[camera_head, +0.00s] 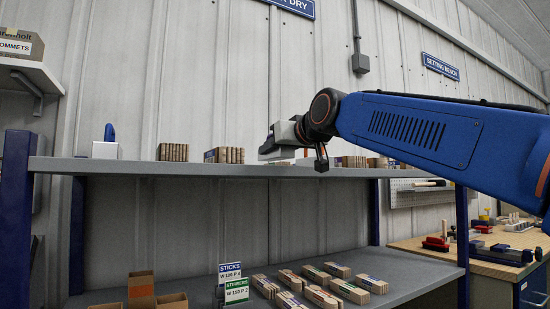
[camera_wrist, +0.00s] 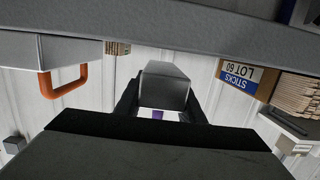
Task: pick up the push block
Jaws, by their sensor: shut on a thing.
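My gripper (camera_head: 287,134) is above the upper shelf and in front of the wall. In the wrist view, its dark fingers (camera_wrist: 160,108) are shut on a grey block (camera_wrist: 165,78), which I take to be the push block. A small purple-blue patch shows between the fingers, perhaps its handle. A second pale block with an orange handle (camera_wrist: 68,92) shows at left in the wrist view. Another white block with a blue handle (camera_head: 106,149) stands at the left of the upper shelf.
The upper shelf (camera_head: 120,168) carries stick bundles (camera_head: 173,152) and a box labelled STICKS (camera_wrist: 240,77). The lower shelf holds wrapped stick bundles (camera_head: 300,284), signs (camera_head: 236,291) and brown boxes (camera_head: 141,291). A wooden bench (camera_head: 480,264) with tools stands at right.

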